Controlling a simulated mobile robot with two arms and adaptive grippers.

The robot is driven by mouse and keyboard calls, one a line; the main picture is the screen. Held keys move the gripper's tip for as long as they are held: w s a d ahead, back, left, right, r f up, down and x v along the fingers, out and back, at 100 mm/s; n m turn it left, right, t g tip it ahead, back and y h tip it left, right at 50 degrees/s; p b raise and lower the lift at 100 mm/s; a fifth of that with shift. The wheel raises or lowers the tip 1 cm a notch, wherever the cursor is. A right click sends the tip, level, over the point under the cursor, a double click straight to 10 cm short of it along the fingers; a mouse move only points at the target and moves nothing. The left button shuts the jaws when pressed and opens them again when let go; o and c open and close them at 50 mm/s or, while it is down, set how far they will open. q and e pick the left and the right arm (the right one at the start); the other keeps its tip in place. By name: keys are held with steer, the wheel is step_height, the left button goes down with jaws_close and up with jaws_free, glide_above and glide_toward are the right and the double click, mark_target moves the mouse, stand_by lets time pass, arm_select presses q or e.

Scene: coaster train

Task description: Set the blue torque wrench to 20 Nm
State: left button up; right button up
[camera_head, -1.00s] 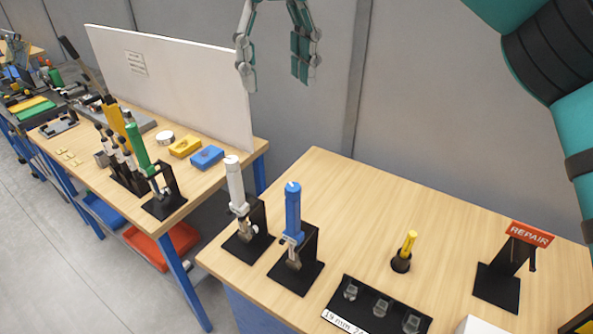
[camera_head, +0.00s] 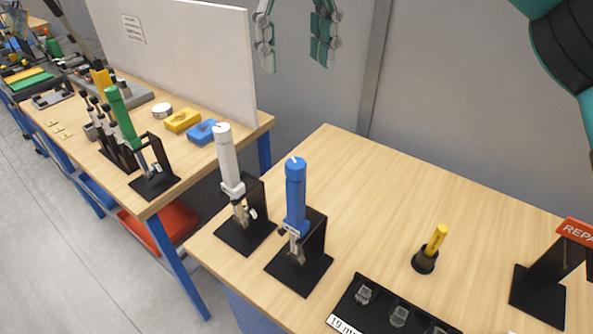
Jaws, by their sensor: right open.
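The blue torque wrench (camera_head: 295,198) stands upright in a black stand (camera_head: 313,262) near the front left part of the nearer wooden table. A white pointer mark shows on its top; I cannot read a setting. My right gripper (camera_head: 295,65) hangs at the top of the view with its two fingers wide apart. It is open and empty, apart from the wrench and above it in the picture. My left gripper is not in view.
A white wrench (camera_head: 229,160) stands close left of the blue one. A black socket tray (camera_head: 378,312), a yellow tool in a black holder (camera_head: 436,240) and a red repair sign (camera_head: 577,232) occupy the right side. The table's back middle is clear.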

glide_toward(296, 162)
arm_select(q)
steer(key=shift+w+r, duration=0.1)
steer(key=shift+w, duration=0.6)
arm_select(e)
step_height(296, 162, down, 10)
steer(key=shift+r, duration=0.2)
steer(key=shift+c, duration=0.4)
jaws_close()
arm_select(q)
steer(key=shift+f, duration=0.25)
arm_select(e)
steer(key=shift+n, duration=0.3)
